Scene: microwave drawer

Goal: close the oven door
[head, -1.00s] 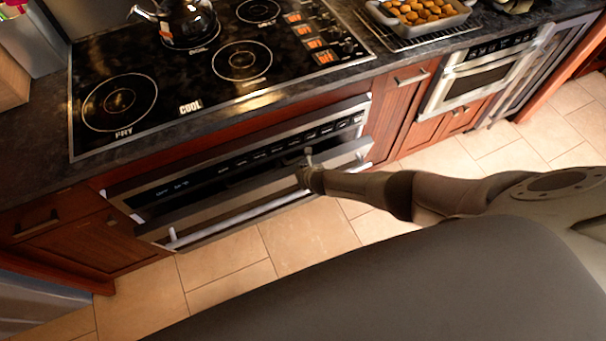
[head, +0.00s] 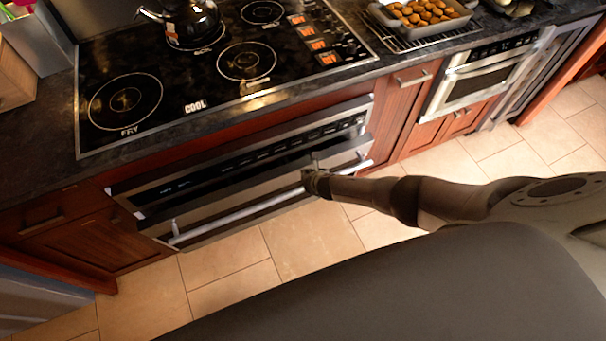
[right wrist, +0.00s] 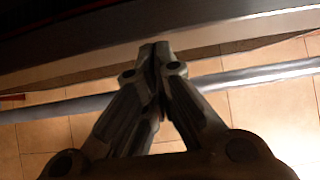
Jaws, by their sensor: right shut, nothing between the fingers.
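The oven under the cooktop has a dark control panel (head: 250,152) and a door (head: 215,202) that stands partly open, tilted out at the top with a dark gap behind it. Its silver handle bar (head: 245,210) runs along the front. My right gripper (head: 316,160) is at the right half of the door, near its top edge and handle. In the right wrist view, the gripper's fingers (right wrist: 155,55) are shut and empty, over the handle bar (right wrist: 270,75) and close to the door edge; I cannot tell whether they touch. My left gripper is not in view.
The cooktop (head: 220,60) with a kettle (head: 190,22) is above the oven. A tray of food (head: 420,16) sits on a rack at the back right. A smaller built-in appliance (head: 485,75) is at the right. The tiled floor (head: 310,240) in front is clear.

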